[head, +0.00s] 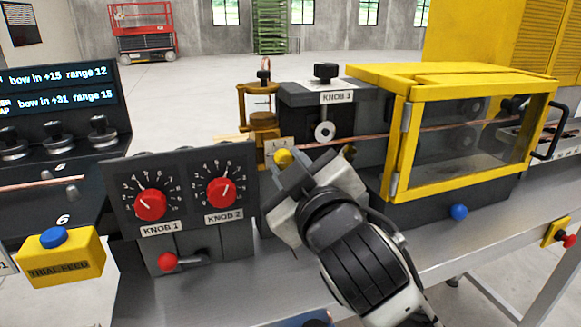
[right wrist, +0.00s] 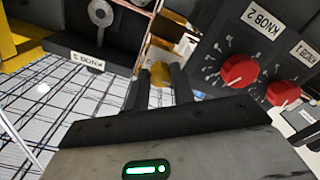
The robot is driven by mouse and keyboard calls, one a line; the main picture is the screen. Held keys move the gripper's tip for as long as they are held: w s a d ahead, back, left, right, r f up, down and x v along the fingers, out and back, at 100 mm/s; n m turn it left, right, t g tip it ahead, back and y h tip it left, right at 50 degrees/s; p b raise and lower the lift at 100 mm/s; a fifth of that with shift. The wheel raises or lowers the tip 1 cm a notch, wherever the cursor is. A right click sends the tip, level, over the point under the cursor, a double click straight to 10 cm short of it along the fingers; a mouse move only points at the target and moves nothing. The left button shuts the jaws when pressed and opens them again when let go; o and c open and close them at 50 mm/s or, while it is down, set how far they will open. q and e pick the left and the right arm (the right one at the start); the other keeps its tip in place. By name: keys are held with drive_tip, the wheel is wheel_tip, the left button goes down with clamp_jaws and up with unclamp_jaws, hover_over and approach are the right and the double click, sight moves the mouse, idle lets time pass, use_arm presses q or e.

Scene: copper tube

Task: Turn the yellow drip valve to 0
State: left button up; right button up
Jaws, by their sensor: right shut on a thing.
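The yellow drip valve (head: 283,157) is a small round knob below the brass drip cup (head: 262,118), in the middle of the head view. A small pale scale plate (head: 279,144) sits just behind it; its marks are too small to read. My right gripper (head: 291,168) reaches it from the lower right and is shut on it. In the right wrist view the yellow valve (right wrist: 160,73) shows between the two dark fingers (right wrist: 162,88). The fingers partly hide it, so I cannot tell its setting. My left gripper is not in view.
A panel with red KNOB 1 (head: 150,204) and KNOB 2 (head: 221,192) stands left of my right gripper. The KNOB 3 block (head: 337,98) is behind it. A yellow-framed clear guard (head: 398,180) stands to the right. A copper tube (head: 440,126) runs through the guard.

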drive_tip(key=shift+n, duration=0.8)
drive_tip(key=o, duration=1)
